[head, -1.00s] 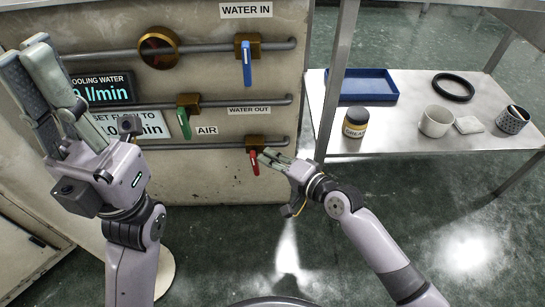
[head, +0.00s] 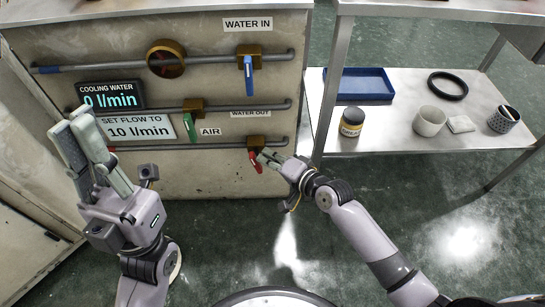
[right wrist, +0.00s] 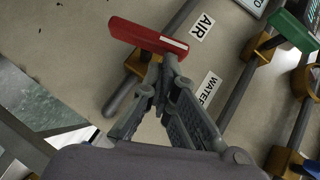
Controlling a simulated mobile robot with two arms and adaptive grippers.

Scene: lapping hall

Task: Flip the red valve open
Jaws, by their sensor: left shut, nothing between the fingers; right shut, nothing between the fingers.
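In the right wrist view the closed fingertips (right wrist: 166,62) lie close to the handle. My left gripper (head: 78,118) is shut and empty, raised in front of the panel's left side. The cooling water display (head: 110,96) reads 0 l/min.
A blue valve handle (head: 249,74) and a green valve handle (head: 190,125) hang on the pipes above. A sign (head: 138,128) says to set flow to 10 l/min. A steel table (head: 385,133) with a blue tray (head: 360,85) and a jar (head: 351,121) stands at right.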

